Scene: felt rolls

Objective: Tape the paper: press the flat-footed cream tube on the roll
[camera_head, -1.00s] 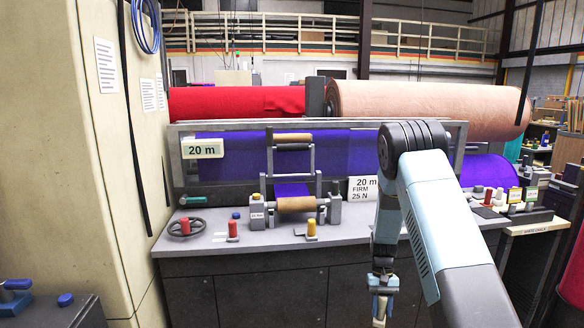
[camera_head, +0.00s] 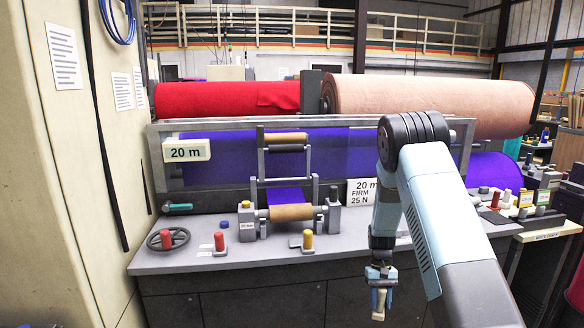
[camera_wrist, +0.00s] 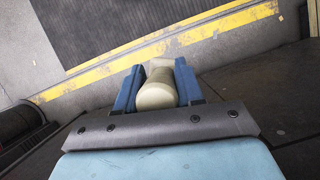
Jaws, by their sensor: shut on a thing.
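My gripper (camera_head: 381,274) hangs at the front of the grey counter, in the lower right of the head view. It is shut on a cream tube (camera_head: 379,304), which points downward below the fingers. In the wrist view the tube (camera_wrist: 157,94) sits between the two blue fingers (camera_wrist: 158,88). A brown-covered roll (camera_head: 291,212) lies across a small stand on the counter, with purple felt running down to it. My gripper is to the right of this roll, apart from it.
Large red (camera_head: 225,99) and pink (camera_head: 425,105) felt rolls lie behind. A yellow floor stripe (camera_wrist: 95,73) crosses the wrist view.

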